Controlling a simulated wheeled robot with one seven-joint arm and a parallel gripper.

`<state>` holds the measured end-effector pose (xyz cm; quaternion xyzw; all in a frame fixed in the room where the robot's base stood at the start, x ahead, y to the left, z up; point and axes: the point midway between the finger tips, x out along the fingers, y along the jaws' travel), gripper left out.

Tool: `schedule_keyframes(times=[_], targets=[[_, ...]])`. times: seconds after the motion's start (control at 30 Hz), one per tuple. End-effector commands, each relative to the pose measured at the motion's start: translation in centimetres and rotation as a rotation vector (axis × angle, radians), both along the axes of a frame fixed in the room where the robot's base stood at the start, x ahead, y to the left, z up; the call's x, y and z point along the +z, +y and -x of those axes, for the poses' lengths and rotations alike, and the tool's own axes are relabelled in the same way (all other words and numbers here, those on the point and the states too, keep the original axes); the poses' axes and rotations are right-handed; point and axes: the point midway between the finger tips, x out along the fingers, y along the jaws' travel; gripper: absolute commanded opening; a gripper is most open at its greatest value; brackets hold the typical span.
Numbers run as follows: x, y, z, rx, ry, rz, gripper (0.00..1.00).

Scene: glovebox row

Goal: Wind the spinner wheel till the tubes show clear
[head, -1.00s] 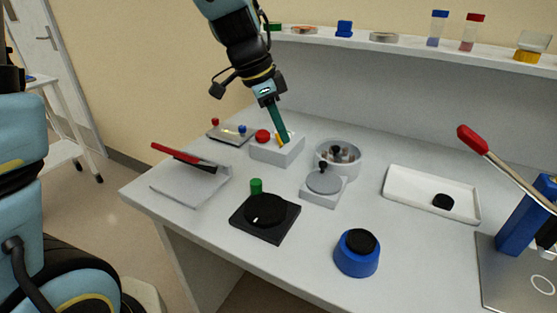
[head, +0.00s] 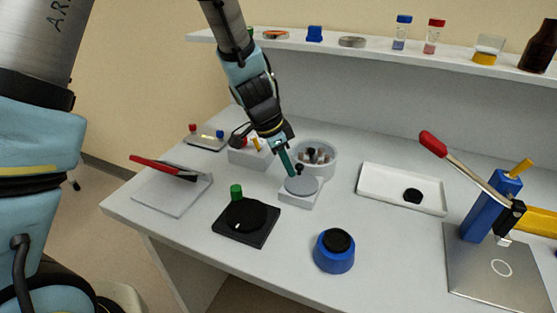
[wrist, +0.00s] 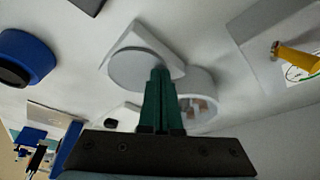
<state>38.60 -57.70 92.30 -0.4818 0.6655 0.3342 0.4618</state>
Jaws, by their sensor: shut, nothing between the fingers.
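A grey wheel disc (head: 301,187) sits on a square white base, with a small dark knob (head: 299,168) at its far edge. Right behind it stands a round white bowl (head: 332,160) with reddish-brown tubes and a dark centre hub. My gripper (head: 291,174) is shut and empty, its green fingers pointing down just left of the knob, over the disc's far edge; I cannot tell whether they touch. In the wrist view the shut fingers (wrist: 160,75) overlap the edge of the disc (wrist: 130,70), and the bowl (wrist: 205,112) is partly behind them. The knob is not visible there.
A white box with a yellow lever (head: 245,155) is at left. A red-handled press (head: 480,215) stands right. Shelf vials (head: 401,35) are behind.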

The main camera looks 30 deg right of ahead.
Motion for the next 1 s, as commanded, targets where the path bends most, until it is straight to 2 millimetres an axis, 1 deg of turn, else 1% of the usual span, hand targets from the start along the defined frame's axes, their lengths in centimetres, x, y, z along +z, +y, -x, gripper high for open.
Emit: schedule_keyframes(times=[0.43, 1.0], targets=[[-0.08, -0.17, 0.00, -0.007, 0.000, 0.001, 0.00], [-0.10, -0.53, -0.15, -0.104, -0.001, 0.001, 0.00]])
